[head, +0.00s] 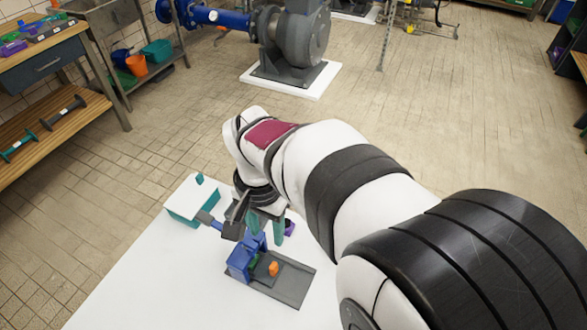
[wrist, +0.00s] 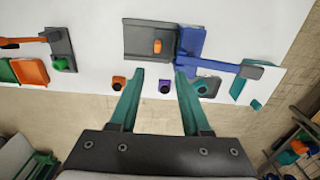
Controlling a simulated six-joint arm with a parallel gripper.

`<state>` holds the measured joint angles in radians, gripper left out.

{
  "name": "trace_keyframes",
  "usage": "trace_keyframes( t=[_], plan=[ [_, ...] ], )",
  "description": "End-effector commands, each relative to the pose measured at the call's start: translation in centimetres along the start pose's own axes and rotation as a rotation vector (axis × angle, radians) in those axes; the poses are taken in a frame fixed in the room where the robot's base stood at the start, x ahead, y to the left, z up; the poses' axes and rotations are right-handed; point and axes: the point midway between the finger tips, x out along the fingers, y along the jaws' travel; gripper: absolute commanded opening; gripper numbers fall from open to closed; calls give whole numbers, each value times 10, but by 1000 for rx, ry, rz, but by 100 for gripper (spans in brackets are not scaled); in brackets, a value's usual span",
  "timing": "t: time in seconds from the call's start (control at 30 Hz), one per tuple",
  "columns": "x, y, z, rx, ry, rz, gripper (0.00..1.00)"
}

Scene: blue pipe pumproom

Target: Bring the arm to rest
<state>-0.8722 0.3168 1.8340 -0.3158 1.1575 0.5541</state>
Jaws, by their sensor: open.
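My gripper (wrist: 160,73) is open, with its two teal fingers spread apart and nothing held between them. In the head view my gripper (head: 266,228) points down over the white table, close to a blue fixture (head: 241,262) on a grey plate. In the wrist view a small purple piece (wrist: 165,86) shows in the gap between the fingers. An orange-and-dark piece (wrist: 119,82) shows left of the left finger, and a green-and-dark piece (wrist: 203,86) shows by the right finger. I cannot tell how high the fingertips are above the table.
The grey plate (wrist: 140,56) carries an orange knob (wrist: 157,46) beside the blue fixture. A blue lever reaches toward a teal box (head: 186,206) at the table's edge. A grey piece with a green knob (wrist: 59,63) is at the left in the wrist view. A workbench (head: 48,65) and pump (head: 292,40) stand farther off.

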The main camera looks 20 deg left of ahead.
Motion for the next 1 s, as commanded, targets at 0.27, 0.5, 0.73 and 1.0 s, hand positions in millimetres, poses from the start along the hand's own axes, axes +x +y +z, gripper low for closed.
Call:
trace_keyframes(
  t=[0.27,0.5,0.73,1.0],
  plan=[
    [-5,0,0,1,-1,1,48],
    [-7,5,-1,9,-2,0,48],
    [-49,162,16,253,-43,-54,48],
    [-38,250,109,480,-60,-144,48]
  ],
)
